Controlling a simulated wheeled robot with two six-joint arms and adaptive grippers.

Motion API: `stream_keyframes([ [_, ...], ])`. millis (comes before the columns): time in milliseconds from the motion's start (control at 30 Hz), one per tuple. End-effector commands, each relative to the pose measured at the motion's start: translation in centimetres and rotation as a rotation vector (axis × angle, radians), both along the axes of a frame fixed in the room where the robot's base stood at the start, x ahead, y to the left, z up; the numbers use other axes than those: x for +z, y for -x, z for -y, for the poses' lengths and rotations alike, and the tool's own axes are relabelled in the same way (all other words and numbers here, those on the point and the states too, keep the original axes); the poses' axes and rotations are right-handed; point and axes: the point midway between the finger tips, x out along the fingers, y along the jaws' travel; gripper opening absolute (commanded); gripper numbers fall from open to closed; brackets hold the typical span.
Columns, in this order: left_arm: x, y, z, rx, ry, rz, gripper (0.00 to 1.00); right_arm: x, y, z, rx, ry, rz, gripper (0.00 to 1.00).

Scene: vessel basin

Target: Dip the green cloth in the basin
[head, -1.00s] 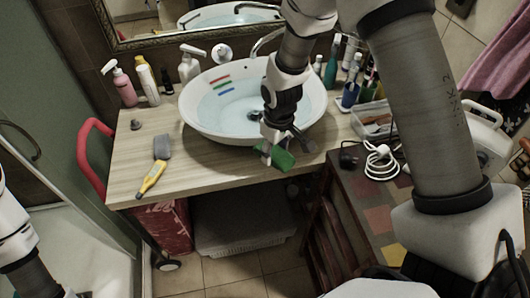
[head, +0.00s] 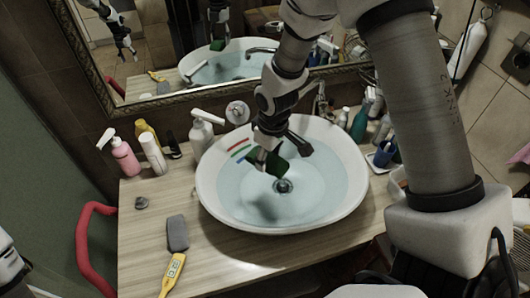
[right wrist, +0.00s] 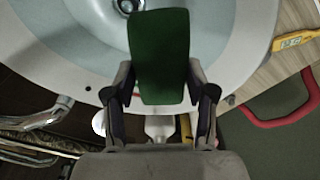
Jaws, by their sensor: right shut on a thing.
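The green cloth (head: 276,164) is a small dark green piece in the jaws of my right gripper (head: 268,158). In the right wrist view the cloth (right wrist: 159,58) shows as a flat rectangle between the two fingers. My right gripper is shut on it and is over the inside of the white basin (head: 209,196), near the drain. The basin holds pale blue water, with a dark shadow on it below the cloth. I cannot tell whether the cloth touches the water. My left arm shows only in part at the left edge; its gripper is out of view.
Bottles, including a pink one (head: 125,157), stand left of the basin. A faucet (head: 320,103) and a mirror (head: 155,92) are behind. More bottles stand to the right.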

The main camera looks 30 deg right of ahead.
Motion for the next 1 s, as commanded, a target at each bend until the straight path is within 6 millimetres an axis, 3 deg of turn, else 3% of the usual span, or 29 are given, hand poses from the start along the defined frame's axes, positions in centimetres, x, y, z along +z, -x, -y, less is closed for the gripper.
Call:
stream_keyframes([
  [433, -6.6, 0.0, 0.0, 0.000, 0.000, 0.001, 0.61, -7.0, -0.1, 0.0, 0.000, -0.001, -0.001, 0.23],
  [1000, -11.2, 0.0, 0.0, 0.000, 0.000, 0.001, 0.61, -14.1, -0.1, 0.0, 0.000, 0.000, -0.001, 0.23],
])
